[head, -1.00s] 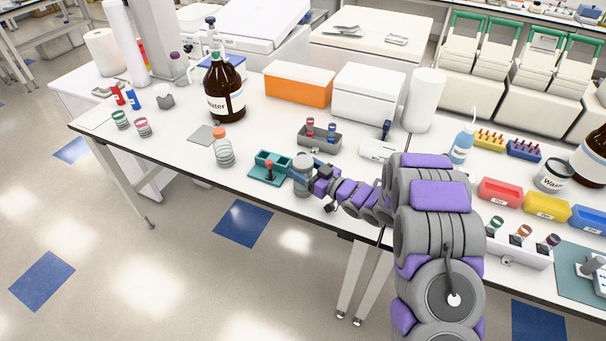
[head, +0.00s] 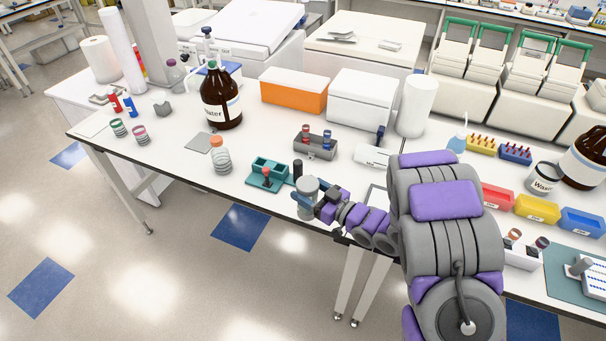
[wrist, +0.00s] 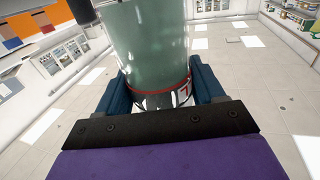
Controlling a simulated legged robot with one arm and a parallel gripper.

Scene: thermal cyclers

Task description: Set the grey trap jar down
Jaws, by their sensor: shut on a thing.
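The grey trap jar (head: 307,194) is a greyish cylinder at the front edge of the bench in the head view. In the wrist view the jar (wrist: 148,45) is large and translucent grey-green, with a red line around it near the jaws. My gripper (head: 318,206) is shut on the jar; its blue fingers (wrist: 166,92) sit on either side of it. The jar looks about upright in the head view. Whether its base touches the bench is hidden. A dark upright piece shows just behind it.
A teal holder (head: 268,174) with a red-topped piece stands left of the jar. An orange-capped jar (head: 220,156) and a grey square plate (head: 199,143) lie farther left. A grey rack (head: 316,146) is behind.

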